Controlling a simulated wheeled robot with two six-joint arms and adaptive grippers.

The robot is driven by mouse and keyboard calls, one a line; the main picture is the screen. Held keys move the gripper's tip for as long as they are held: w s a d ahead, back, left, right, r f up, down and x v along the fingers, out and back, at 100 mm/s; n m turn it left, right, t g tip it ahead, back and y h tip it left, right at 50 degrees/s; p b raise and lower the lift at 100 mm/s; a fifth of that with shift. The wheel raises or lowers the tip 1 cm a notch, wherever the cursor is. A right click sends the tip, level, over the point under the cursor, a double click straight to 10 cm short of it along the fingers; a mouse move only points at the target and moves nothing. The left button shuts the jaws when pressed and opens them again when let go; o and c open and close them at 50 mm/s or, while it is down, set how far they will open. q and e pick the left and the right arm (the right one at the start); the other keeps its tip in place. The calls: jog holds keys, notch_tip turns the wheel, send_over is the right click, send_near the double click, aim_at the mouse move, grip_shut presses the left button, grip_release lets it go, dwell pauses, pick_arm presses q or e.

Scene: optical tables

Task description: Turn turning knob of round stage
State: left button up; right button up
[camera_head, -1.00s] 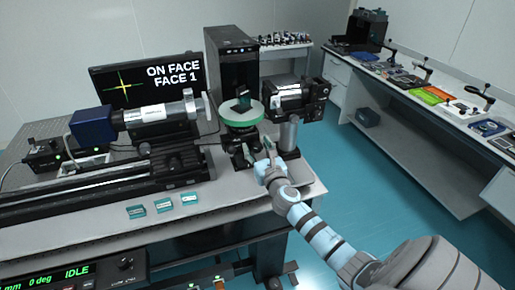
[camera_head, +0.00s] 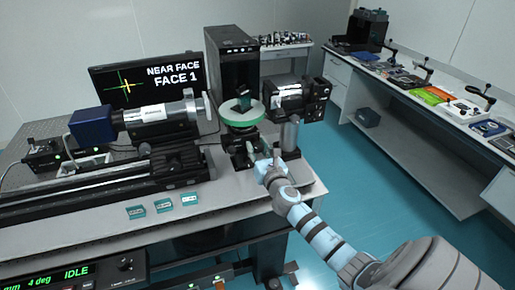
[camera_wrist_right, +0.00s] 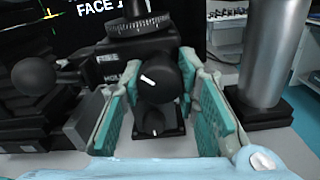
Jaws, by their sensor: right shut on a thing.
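Below the ring is the black turning knob (camera_wrist_right: 158,80) with a white mark, tilted from upright. A smaller black knob (camera_wrist_right: 155,123) with a white mark sits lower down. My right gripper (camera_wrist_right: 160,95) has its teal finger pads on both sides of the turning knob and is shut on it. It also shows in the head view (camera_head: 258,152), in front of the stage. My left gripper is out of view.
A monitor (camera_head: 150,88) reads "NEAR FACE, FACE 1". A readout (camera_head: 65,275) at lower left shows 4 deg and IDLE. A metal post (camera_wrist_right: 272,50) stands close right of my gripper. Several small teal boxes (camera_head: 163,206) lie on the table's front.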

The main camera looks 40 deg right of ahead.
jog(key=m+b, duration=0.1)
jog(key=m, duration=0.5)
jog(key=m+b, duration=0.1)
jog(key=m, duration=0.4)
jog(key=shift+a+m, duration=0.1)
jog(key=shift+m, duration=0.2)
jog(key=m+b, duration=0.2)
jog(key=m, duration=0.3)
jog(key=m+b, duration=0.2)
jog(key=m, duration=0.4)
jog(key=shift+m, duration=0.4)
jog(key=m+b, duration=0.2)
jog(key=m, duration=0.4)
jog(key=m+b, duration=0.2)
jog(key=m, duration=0.3)
jog(key=shift+f+m, duration=0.1)
jog(key=shift+m, duration=0.3)
jog(key=m+b, duration=0.1)
jog(key=m, duration=0.4)
jog(key=shift+b, duration=0.4)
jog(key=m+b, duration=0.1)
jog(key=m, duration=0.4)
jog(key=shift+s+m, duration=0.1)
jog(key=shift+m, duration=0.2)
jog(key=shift+b, duration=0.3)
